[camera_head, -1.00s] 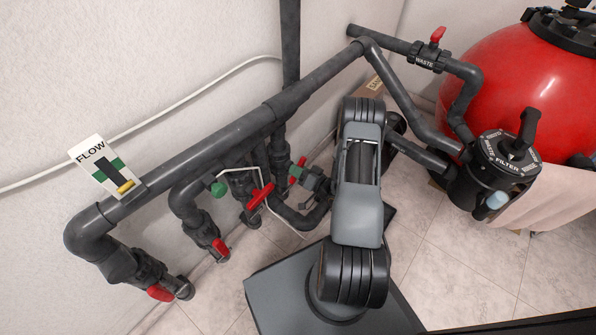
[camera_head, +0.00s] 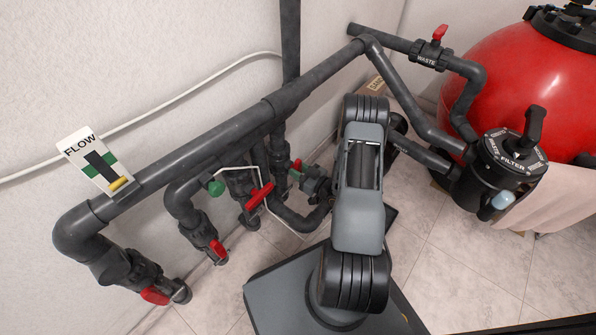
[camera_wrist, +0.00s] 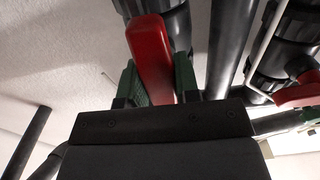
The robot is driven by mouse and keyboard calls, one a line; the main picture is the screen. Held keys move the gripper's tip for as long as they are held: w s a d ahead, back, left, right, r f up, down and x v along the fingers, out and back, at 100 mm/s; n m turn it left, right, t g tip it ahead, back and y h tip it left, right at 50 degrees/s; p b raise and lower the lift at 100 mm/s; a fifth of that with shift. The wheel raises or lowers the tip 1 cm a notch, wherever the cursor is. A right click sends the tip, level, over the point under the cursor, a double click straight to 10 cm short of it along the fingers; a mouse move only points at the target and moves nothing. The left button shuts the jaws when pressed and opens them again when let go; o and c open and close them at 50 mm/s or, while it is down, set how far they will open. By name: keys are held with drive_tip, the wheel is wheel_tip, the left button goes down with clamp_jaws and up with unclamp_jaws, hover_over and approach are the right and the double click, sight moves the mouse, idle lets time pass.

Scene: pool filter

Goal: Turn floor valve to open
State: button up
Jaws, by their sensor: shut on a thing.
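In the wrist view, a red valve handle (camera_wrist: 150,48) stands between the two green-padded fingers of my gripper (camera_wrist: 160,82), which is shut on it. The handle sits against a dark grey pipe. In the head view, my gripper (camera_head: 301,176) is low among the pipes, beside the far red handle (camera_head: 297,164); my arm hides part of this area. The handle's exact angle to its pipe is hard to tell.
Other red-handled valves stand left on the pipes: one nearby (camera_head: 260,195), one lower (camera_head: 218,250) and one at far left (camera_head: 155,295). A thin white bent rod (camera_head: 269,190) passes close by. The filter valve (camera_head: 510,160) and red tank (camera_head: 495,70) stand right.

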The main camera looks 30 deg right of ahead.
drive_tip(key=shift+n, duration=0.3)
drive_tip(key=o, duration=0.9)
drive_tip(key=p+v, duration=0.3)
drive_tip(key=v, duration=1.1)
